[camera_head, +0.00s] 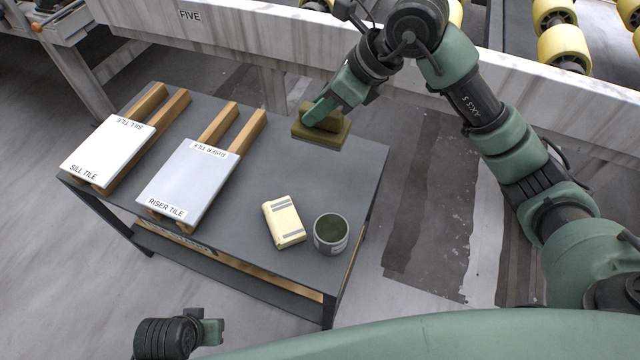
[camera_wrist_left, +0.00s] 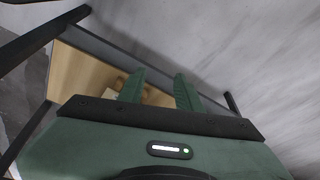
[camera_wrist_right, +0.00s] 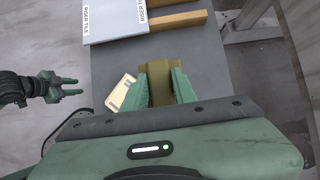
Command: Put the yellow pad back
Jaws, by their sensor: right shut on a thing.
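The yellow pad (camera_head: 322,138) is an olive-yellow block with a narrower grip on top, at the back right of the grey table (camera_head: 255,180). My right gripper (camera_head: 318,112) is shut on its upper part. In the right wrist view the pad (camera_wrist_right: 158,80) sits between the two fingers. I cannot tell whether its underside touches the tabletop. My left gripper (camera_head: 212,327) is low in front of the table, empty, with its fingers apart in the left wrist view (camera_wrist_left: 160,88).
A cream block with grey stripes (camera_head: 284,222) and a round tin with dark green contents (camera_head: 331,234) stand at the table's front right. Two white tiles, SILL TILE (camera_head: 108,150) and RISER TILE (camera_head: 188,184), lie on wooden bars at left. The tabletop between them and the pad is clear.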

